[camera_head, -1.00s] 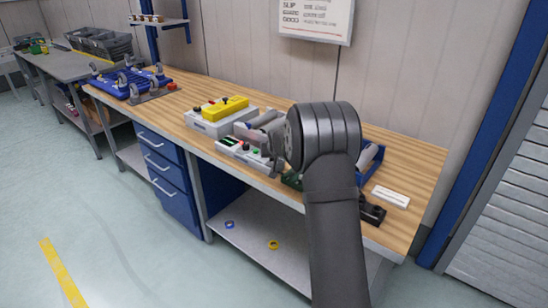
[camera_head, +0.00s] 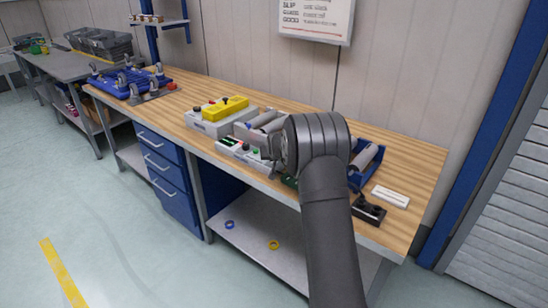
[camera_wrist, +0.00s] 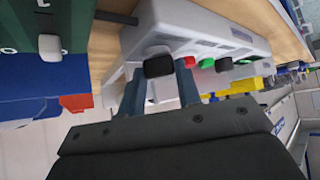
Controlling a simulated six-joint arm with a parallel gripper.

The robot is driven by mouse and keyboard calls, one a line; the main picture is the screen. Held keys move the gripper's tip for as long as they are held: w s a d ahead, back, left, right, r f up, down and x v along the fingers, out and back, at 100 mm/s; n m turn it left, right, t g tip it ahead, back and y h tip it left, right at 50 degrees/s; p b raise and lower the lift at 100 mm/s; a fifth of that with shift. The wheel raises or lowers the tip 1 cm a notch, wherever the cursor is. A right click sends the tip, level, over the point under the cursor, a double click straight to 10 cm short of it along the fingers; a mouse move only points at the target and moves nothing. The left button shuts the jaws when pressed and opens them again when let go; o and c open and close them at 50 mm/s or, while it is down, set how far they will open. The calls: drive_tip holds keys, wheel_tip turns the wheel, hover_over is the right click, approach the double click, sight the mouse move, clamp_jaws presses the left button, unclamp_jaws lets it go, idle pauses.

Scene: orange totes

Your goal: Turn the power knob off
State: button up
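A white control box (camera_wrist: 190,25) shows in the wrist view with a black knob (camera_wrist: 158,66) and a row of red, green and black buttons (camera_wrist: 222,64). My gripper (camera_wrist: 158,82) has its two grey-blue fingers apart, one on each side of the black knob in the picture. I cannot tell whether they touch it. My wrist hides the fingertips and part of the box there. I cannot read the knob's setting.
A green panel (camera_wrist: 75,15) with a pale knob (camera_wrist: 50,45) is at the wrist view's upper left. In the head view, a yellow-topped box (camera_head: 221,115) stands left of my wrist. A blue roller stand (camera_head: 367,160) and a black block (camera_head: 368,209) are on the right.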

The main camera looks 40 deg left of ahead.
drive_tip(key=shift+w+n+g+y, duration=0.1)
drive_tip(key=shift+n+g+y, duration=0.35)
drive_tip(key=shift+n, duration=0.35)
drive_tip(key=shift+w+d+n+g+y, duration=0.15)
drive_tip(key=shift+n+g+y, duration=0.25)
drive_tip(key=shift+n+g, duration=0.7)
drive_tip(key=shift+w+d+n+g+y, duration=0.15)
drive_tip(key=shift+n+g+y, duration=0.2)
drive_tip(key=shift+n+g, duration=0.75)
drive_tip(key=n+g, duration=0.1)
drive_tip(key=n, duration=0.1)
drive_tip(key=n+g, duration=0.3)
drive_tip(key=n, duration=0.2)
drive_tip(key=shift+w+a, duration=0.15)
drive_tip(key=shift+w, duration=0.1)
drive_tip(key=shift+n+g+h, duration=0.3)
drive_tip(key=shift+g, duration=0.05)
drive_tip(key=o, duration=1)
drive_tip(key=v, duration=1.7)
drive_tip(key=shift+r, duration=0.1)
